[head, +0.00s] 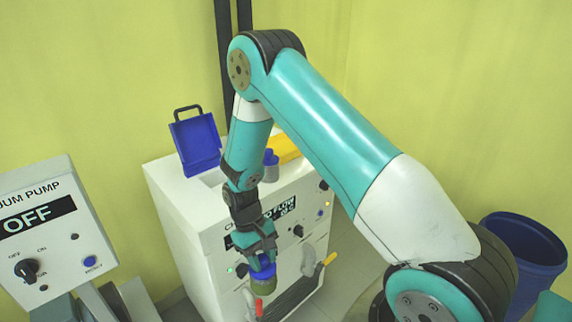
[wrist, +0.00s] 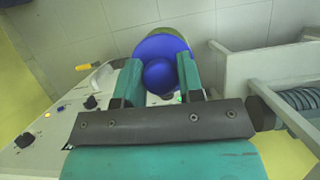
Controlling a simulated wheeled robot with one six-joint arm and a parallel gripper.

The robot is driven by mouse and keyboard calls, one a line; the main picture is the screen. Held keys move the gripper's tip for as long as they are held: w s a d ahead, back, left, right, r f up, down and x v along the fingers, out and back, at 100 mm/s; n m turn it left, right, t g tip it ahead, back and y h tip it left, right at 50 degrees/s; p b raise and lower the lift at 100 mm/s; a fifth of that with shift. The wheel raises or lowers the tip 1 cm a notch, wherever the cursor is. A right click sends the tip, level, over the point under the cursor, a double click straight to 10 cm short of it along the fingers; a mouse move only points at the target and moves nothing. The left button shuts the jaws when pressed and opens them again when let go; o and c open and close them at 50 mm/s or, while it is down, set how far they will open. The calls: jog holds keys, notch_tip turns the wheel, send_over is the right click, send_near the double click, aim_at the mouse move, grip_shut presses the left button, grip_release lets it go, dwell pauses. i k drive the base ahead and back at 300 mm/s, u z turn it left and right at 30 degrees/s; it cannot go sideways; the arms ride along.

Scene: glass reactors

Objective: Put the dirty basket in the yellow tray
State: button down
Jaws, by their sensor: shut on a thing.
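The dirty basket (head: 263,284) appears to be the round piece with a blue top and knob and a dull olive body. My gripper (head: 262,256) is shut on its knob from above and holds it in front of the white cabinet's front face. In the wrist view the blue top (wrist: 178,46) and knob sit between the fingers of my gripper (wrist: 160,80). The yellow tray (head: 285,149) seems to be the yellow thing on top of the cabinet, partly hidden behind my arm. I cannot see inside it.
The white cabinet (head: 185,220) has knobs, lights and an orange-tipped handle (head: 329,259) on its front. A vacuum pump panel (head: 45,230) reads OFF. A blue bin (head: 520,255) stands right.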

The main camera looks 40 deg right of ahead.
aim_at(284, 151)
jog(key=k, duration=1.2)
jog(key=z, duration=0.55)
jog(key=i, duration=0.4)
jog(key=z, duration=0.5)
jog(key=i, duration=1.1)
jog(key=u, duration=0.75)
